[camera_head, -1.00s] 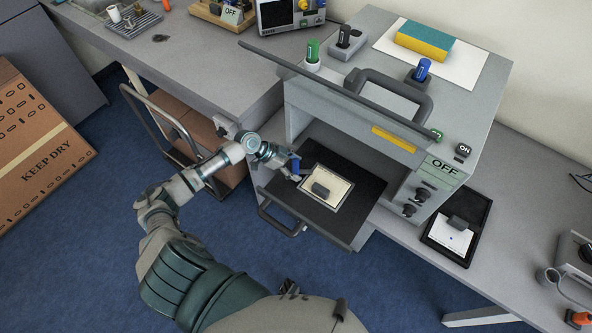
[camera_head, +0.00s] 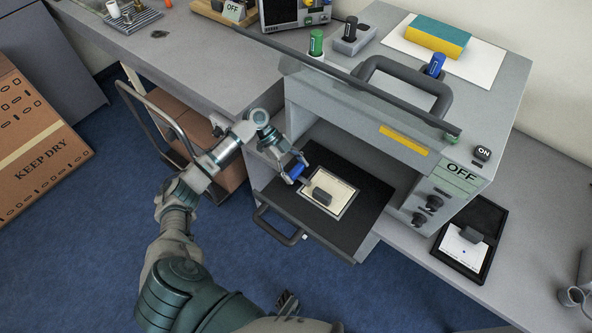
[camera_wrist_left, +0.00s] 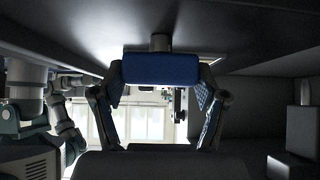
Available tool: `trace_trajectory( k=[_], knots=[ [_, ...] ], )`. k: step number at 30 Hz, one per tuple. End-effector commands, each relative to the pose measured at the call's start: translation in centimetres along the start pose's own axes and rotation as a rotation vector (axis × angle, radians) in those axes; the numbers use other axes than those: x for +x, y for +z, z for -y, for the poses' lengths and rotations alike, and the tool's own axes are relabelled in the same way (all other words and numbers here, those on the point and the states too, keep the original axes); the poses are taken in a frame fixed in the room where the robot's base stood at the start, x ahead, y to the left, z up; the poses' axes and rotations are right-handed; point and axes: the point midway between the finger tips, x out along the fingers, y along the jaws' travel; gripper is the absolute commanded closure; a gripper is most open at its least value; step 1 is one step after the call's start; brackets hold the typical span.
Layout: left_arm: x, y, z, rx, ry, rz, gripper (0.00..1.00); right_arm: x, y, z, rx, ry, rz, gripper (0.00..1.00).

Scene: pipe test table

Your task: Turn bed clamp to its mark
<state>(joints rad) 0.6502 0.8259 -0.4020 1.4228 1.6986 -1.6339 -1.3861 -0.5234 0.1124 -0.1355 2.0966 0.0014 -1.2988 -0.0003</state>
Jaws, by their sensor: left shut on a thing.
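The blue bed clamp (camera_head: 298,171) is at the left edge of the dark pulled-out bed (camera_head: 276,196) of the grey machine. My left gripper (camera_head: 292,173) is shut on it, reaching in from the left. In the left wrist view the clamp's blue bar (camera_wrist_left: 160,68) lies across between my two fingers, with a short grey post (camera_wrist_left: 160,42) joining it to the dark surface above. A pale sheet (camera_head: 341,205) with a dark block (camera_head: 322,196) lies on the bed beside the clamp. I cannot make out the clamp's mark.
The machine's raised clear front with its black handle (camera_head: 372,66) hangs above the bed. A front handle (camera_head: 275,229) sticks out below the bed. A cart (camera_head: 172,122) stands left of my arm. A black tray (camera_head: 490,221) lies to the right.

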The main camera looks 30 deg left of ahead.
Motion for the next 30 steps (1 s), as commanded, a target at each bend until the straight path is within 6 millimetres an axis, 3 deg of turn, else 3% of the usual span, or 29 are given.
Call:
trace_trajectory(
  k=[16,17,19,30],
  knots=[
    [0.23,0.17,-0.13,0.015,0.022,0.003,0.62,-0.59,-0.17,-0.02,0.001,0.001,-0.002,0.6],
    [0.23,0.17,-0.13,0.015,0.022,0.003,0.2,-0.59,-0.17,-0.02,0.001,0.001,-0.002,0.6],
    [0.2,0.14,-0.12,0.015,0.021,0.002,0.02,-0.59,-0.18,-0.03,0.001,0.002,-0.002,0.6],
    [-0.13,0.01,-0.07,0.016,0.016,0.001,0.02,-0.54,-0.06,0.05,-0.001,-0.001,-0.002,0.6]
  ],
)
